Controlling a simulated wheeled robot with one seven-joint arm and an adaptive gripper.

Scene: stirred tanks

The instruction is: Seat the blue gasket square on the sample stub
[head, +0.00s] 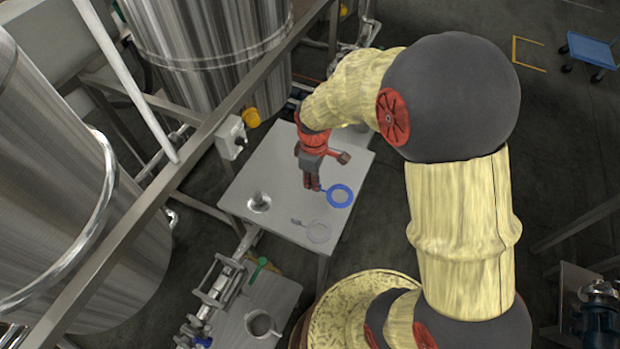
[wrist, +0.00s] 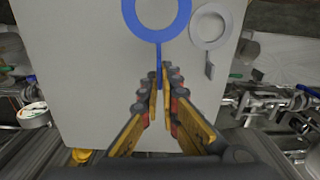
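The blue gasket (head: 340,196) is a flat ring with a short tab, over the right side of the grey table. In the wrist view the blue ring (wrist: 127,22) lies just beyond my fingertips, its tab between them. My gripper (head: 314,186) points down and its fingers (wrist: 162,82) look closed on the tab. Whether the ring is clear of the tabletop is hard to tell. A metal stub (head: 259,201) on a round base, apparently the sample stub, stands bare at the table's left, apart from my gripper. It does not show in the wrist view.
A grey ring with a tab (head: 319,232) lies on the grey table (head: 285,165), beside the blue one; it also shows in the wrist view (wrist: 220,42). A rail, grey box (head: 231,137) and tanks border the table's left. The tabletop between stub and gripper looks clear.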

